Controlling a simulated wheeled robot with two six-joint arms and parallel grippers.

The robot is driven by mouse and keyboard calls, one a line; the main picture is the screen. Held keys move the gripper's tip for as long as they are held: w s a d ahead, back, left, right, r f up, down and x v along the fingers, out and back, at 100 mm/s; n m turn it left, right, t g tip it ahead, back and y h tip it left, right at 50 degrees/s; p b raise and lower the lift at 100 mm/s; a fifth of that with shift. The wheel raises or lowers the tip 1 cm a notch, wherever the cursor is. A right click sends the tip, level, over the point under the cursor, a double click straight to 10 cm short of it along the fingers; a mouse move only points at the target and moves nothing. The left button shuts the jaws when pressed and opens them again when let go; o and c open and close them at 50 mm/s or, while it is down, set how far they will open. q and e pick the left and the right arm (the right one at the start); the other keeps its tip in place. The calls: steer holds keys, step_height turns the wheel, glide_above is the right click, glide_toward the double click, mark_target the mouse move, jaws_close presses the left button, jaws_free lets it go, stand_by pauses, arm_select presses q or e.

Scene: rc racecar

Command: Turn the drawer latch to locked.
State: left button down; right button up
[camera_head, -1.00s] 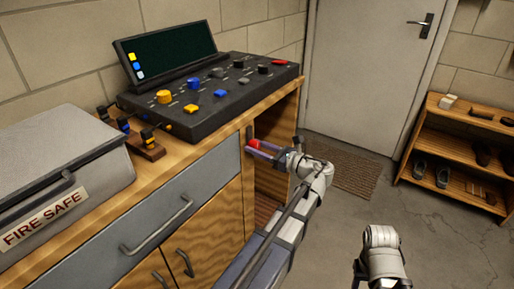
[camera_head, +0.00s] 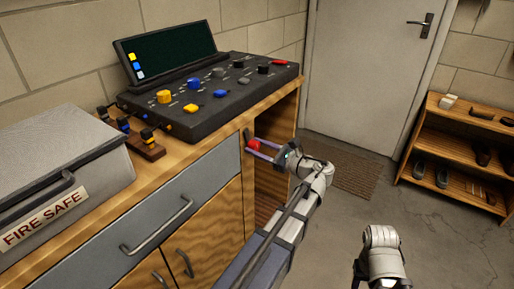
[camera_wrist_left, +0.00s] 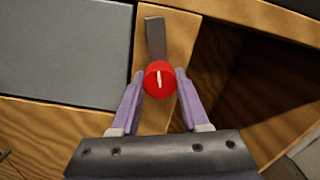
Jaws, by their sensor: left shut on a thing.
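The drawer latch has a round red knob (camera_head: 254,146) with a white line, on the wooden post right of the grey drawer (camera_head: 150,213). In the left wrist view the knob (camera_wrist_left: 160,79) sits between my left fingers, and a dark grey bar (camera_wrist_left: 155,38) reaches up from behind it. My left gripper (camera_head: 262,149) is shut on the knob, its purple fingers on either side; it also shows in the left wrist view (camera_wrist_left: 160,86). My right arm shows at the lower right, but its fingers are out of frame.
A black control console (camera_head: 215,97) with coloured knobs stands on the wooden cabinet above. A grey fire safe (camera_head: 60,170) sits at the left. An open cubby (camera_head: 275,185) lies right of the latch post. Floor is clear toward the shoe rack (camera_head: 460,150).

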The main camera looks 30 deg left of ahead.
arm_select(q)
steer(key=n, duration=1.1)
steer(key=shift+n, duration=1.9)
steer(key=shift+c, duration=2)
jaws_free()
steer(key=shift+d, duration=0.1)
steer(key=d, duration=0.7)
steer(key=shift+s+d, duration=0.3)
steer(key=shift+s, duration=0.05)
